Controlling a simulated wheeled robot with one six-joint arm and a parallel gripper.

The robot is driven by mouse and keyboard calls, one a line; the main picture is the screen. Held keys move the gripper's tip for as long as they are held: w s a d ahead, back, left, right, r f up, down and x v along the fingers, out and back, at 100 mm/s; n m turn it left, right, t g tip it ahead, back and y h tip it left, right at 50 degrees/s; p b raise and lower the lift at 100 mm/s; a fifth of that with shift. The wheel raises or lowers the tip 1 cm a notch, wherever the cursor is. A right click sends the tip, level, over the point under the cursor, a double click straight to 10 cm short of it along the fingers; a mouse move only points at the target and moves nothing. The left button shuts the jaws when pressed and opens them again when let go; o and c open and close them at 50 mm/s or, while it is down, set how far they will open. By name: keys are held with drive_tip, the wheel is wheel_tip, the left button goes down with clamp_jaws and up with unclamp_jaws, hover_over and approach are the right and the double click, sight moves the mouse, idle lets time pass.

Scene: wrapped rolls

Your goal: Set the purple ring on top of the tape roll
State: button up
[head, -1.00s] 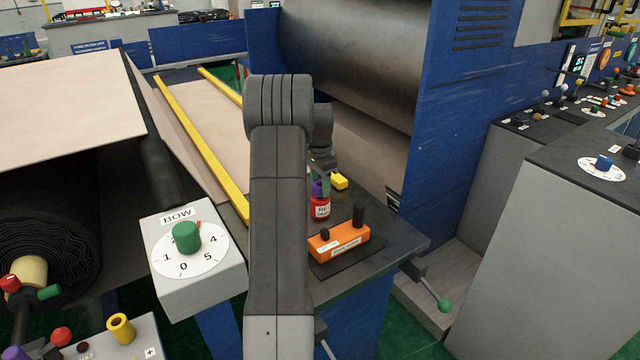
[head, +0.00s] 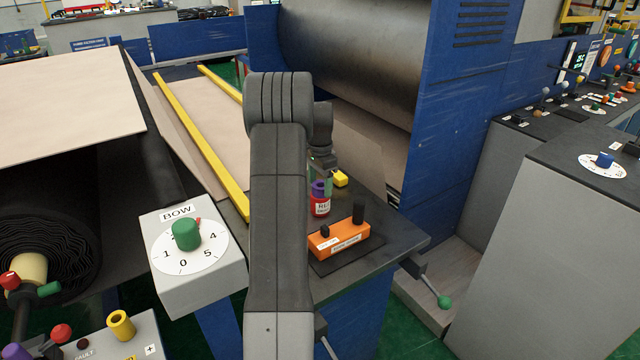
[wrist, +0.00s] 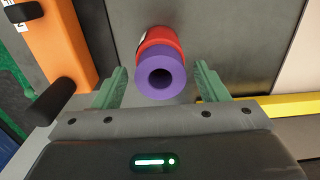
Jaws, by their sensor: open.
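The purple ring (head: 318,187) sits on top of the red tape roll (head: 320,208), which stands upright with a white label on its side. In the wrist view the ring (wrist: 175,72) faces the camera with its hole visible, and the red roll (wrist: 160,38) shows just behind it. My gripper (wrist: 160,70) is open, with one green finger on each side of the ring and a visible gap to each. In the head view my gripper (head: 322,182) is around the ring and partly hidden by my arm.
An orange box (head: 338,243) with black knobs stands on a black mat just in front of the roll. A small yellow block (head: 341,179) lies behind it. The dark tabletop (head: 395,238) is free to the right.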

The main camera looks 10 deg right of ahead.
wheel_tip(320, 180, up, 13)
drive_tip(key=shift+f+b, duration=0.15)
drive_tip(key=shift+b, duration=0.15)
drive_tip(key=shift+f, duration=0.15)
wheel_tip(320, 180, down, 12)
idle(0.7)
